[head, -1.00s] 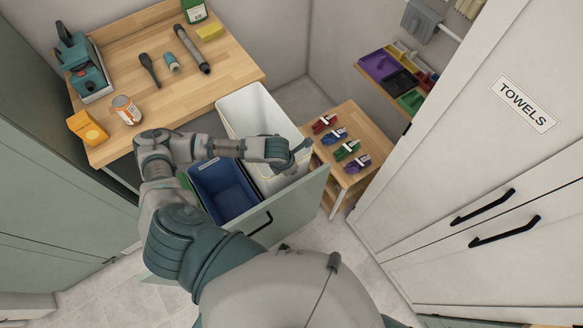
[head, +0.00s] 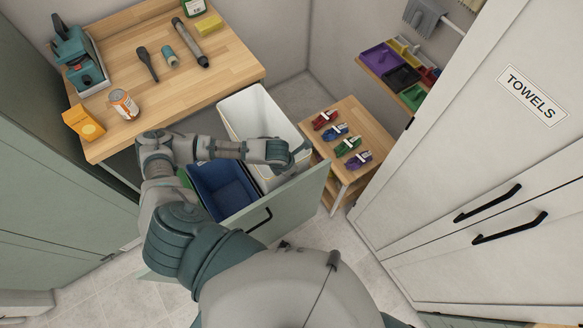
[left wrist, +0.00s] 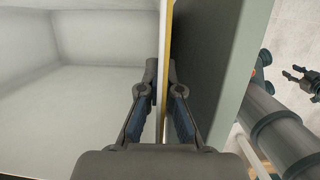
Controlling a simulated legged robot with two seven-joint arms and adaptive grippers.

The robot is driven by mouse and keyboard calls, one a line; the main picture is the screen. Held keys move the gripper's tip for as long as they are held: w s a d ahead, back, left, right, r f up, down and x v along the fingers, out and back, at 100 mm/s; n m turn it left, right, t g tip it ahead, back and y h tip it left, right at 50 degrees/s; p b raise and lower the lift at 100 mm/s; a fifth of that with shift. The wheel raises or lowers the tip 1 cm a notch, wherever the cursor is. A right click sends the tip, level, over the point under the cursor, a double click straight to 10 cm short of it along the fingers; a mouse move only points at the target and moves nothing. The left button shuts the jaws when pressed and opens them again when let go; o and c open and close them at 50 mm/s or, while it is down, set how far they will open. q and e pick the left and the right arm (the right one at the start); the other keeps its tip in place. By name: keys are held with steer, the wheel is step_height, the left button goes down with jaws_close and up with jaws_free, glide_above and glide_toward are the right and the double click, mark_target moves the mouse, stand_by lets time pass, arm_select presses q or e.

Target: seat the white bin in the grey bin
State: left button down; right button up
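The white bin (head: 243,104) stands upright in the pulled-out drawer (head: 300,200), to the right of the blue bin (head: 222,186). My left gripper (head: 296,158) is at its front right rim in the head view. In the left wrist view, my left gripper (left wrist: 161,72) straddles the white bin's wall, one finger inside and one outside. Its fingertips look close against the wall. The bin's pale inside (left wrist: 80,90) fills the left of that view. My right gripper (left wrist: 301,80) shows small at the right edge there, jaws apart and empty. I cannot make out a grey bin.
A wooden worktop (head: 215,85) with tools and a can stands behind left. A low wooden table (head: 335,115) with several coloured clips is close on the right. The towels cabinet (head: 480,150) stands further right. Open floor (head: 335,250) lies in front.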

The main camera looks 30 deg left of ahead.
mark_target(291, 178)
arm_select(q)
steer(key=shift+f, duration=0.75)
steer(key=shift+f+b, duration=1.05)
steer(key=shift+f, duration=0.7)
steer(key=shift+f+b, duration=0.5)
steer(key=shift+f, duration=0.7)
